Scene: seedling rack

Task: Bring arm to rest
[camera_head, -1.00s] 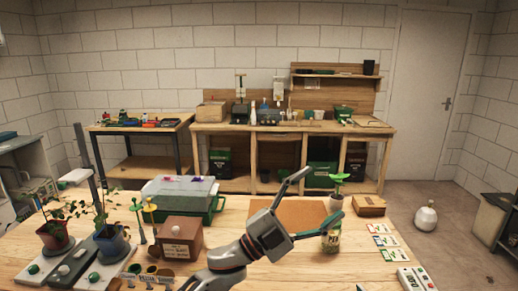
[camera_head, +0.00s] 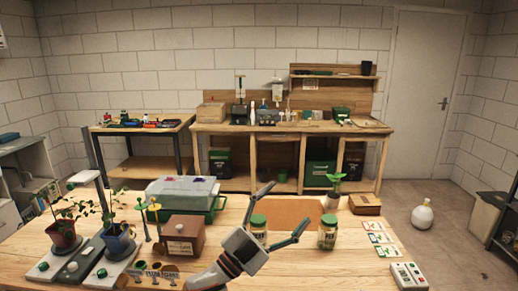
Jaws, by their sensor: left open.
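My left gripper (camera_head: 289,202) is open, its two fingers spread wide and pointing up and to the right over the front of the wooden table. A green-lidded jar (camera_head: 258,228) shows between its fingers; I cannot tell how close they are to it, and the jar's lower part is hidden by the hand. A second green-lidded jar (camera_head: 327,232) stands upright to the right of the fingers, apart from them. My right gripper is not in view.
The wooden table (camera_head: 330,272) holds potted plants (camera_head: 63,236) at left, a brown box (camera_head: 183,236), a clear-lidded green tray (camera_head: 182,192), an orange-brown mat (camera_head: 300,208), a seedling pot (camera_head: 332,200), cards (camera_head: 380,245) and a keypad device (camera_head: 409,275). The front centre-right is bare.

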